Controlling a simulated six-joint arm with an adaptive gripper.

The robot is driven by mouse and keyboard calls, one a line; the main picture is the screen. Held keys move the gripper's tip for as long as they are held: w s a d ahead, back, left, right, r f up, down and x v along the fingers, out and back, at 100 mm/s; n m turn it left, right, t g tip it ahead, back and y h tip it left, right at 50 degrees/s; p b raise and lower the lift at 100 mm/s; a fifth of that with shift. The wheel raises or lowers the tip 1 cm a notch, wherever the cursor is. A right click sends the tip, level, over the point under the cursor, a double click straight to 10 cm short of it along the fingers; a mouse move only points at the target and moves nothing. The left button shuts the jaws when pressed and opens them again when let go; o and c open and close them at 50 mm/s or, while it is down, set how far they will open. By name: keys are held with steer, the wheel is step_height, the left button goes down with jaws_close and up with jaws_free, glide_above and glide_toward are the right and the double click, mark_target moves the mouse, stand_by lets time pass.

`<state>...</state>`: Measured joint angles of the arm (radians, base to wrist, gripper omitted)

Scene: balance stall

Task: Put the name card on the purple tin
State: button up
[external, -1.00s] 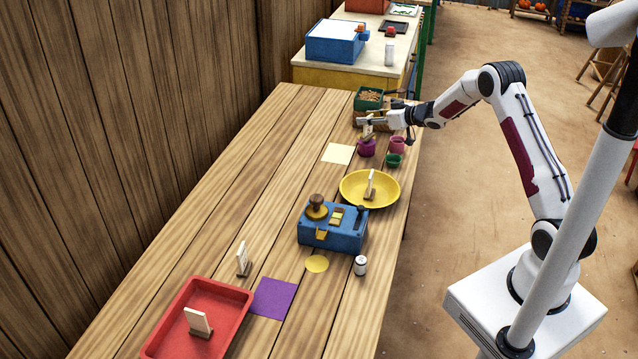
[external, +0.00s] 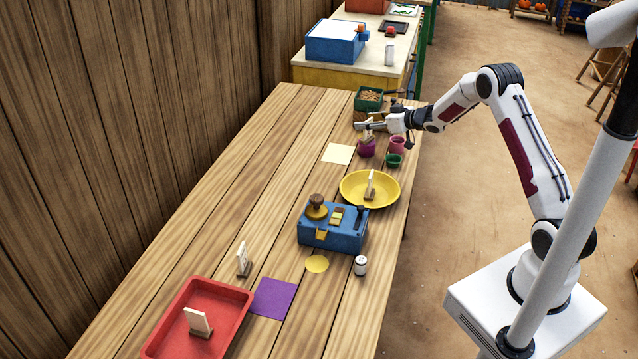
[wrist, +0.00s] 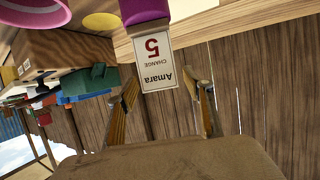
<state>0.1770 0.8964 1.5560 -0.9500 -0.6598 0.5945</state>
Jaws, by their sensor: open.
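The name card (wrist: 158,65), white with red edging and reading "Amara CHANGE 5", appears upside down in the wrist view. Its base end meets the purple tin (wrist: 143,10), and it appears to stand on the tin's top. In the external view the purple tin (external: 367,148) stands near the far right edge of the table, with the small card (external: 368,131) above it. My gripper (external: 369,126) is at the card's height. In the wrist view its open fingers (wrist: 167,98) lie on either side of the card, with gaps visible to both.
Pink (external: 397,144) and green (external: 394,160) cups stand right of the tin, a green box (external: 369,99) behind it. A yellow dish (external: 349,192) holding another card, a blue device (external: 333,238) and a red tray (external: 246,296) are nearer. The table's left side is mostly clear.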

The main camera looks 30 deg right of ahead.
steer(key=shift+r, duration=0.15)
steer(key=v, duration=1.2)
stand_by(0.7)
steer(key=shift+r, duration=0.1)
steer(key=s+d+r+m+g+h, duration=0.15)
steer(key=s+r+h, duration=0.25)
steer(key=s+r, duration=0.4)
steer(key=s+d+r+m+h, duration=0.2)
steer(key=s+r+h, duration=0.1)
steer(key=s+r, duration=0.45)
steer(key=s+a+f+g+y, duration=0.1)
steer(key=s+a, duration=0.3)
steer(key=s, duration=1.1)
steer(key=s+a+f+m+g, duration=0.1)
steer(key=s+a+g, duration=0.3)
steer(key=s, duration=1.2)
steer(key=shift+a+f+y, duration=0.25)
steer(key=shift+f+y, duration=0.15)
